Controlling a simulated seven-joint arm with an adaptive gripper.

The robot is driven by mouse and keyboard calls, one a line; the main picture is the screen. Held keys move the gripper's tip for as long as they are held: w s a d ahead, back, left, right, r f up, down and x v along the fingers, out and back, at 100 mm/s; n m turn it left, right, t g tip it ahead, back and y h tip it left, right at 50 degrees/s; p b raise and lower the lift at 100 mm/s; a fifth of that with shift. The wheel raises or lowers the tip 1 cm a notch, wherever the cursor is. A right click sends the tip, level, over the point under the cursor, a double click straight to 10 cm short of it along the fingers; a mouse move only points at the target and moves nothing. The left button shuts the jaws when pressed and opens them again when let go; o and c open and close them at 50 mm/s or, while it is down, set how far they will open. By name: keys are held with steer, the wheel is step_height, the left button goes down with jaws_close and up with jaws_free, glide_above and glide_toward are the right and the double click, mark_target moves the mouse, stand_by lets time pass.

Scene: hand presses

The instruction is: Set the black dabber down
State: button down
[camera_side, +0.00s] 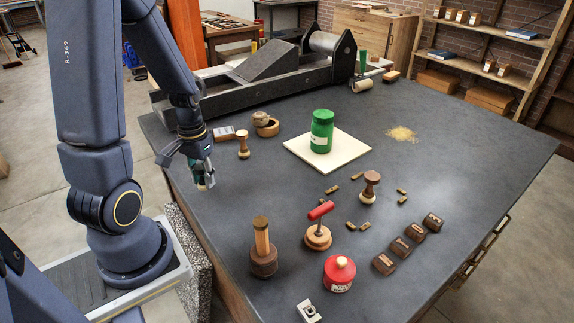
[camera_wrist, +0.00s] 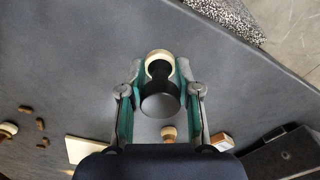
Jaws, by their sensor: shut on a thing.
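My gripper (camera_wrist: 160,88) is shut on the black dabber (camera_wrist: 160,104), with one finger on each side of it. In the wrist view the dabber shows a dark round body and a cream end. In the side view my gripper (camera_side: 202,172) is over the left edge area of the dark table, pointing down. There the fingers mostly hide the dabber, and a small pale part (camera_side: 204,186) shows below them. I cannot tell whether its lower end touches the table.
A small wooden stamp (camera_side: 243,146) stands right of my gripper. A green jar (camera_side: 321,132) stands on a cream board (camera_side: 295,155). Wooden-handled stamps, a red pot (camera_side: 339,273) and dark blocks (camera_side: 398,247) stand toward the front. A grey press (camera_side: 225,95) lies behind.

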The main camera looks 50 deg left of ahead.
mark_target(200, 166)
steer(key=shift+f, duration=1.4)
steer(key=shift+f, duration=0.2)
steer(key=c, duration=0.8)
jaws_free()
steer(key=shift+r, duration=0.15)
step_height(200, 166, up, 12)
steer(key=shift+f, duration=0.2)
steer(key=d+r+m+t, duration=0.1)
steer(key=d+r+t, duration=0.1)
steer(key=d, duration=0.3)
steer(key=d+r+m+t, duration=0.1)
steer(key=d+r+m, duration=0.1)
steer(key=d+r, duration=0.3)
steer(key=d+r+m+t, duration=0.2)
steer(key=d+r, duration=0.2)
steer(key=d, duration=0.3)
steer(key=shift+w+r+t, duration=0.15)
steer(key=shift+w+t, duration=0.05)
steer(key=shift+t, duration=0.1)
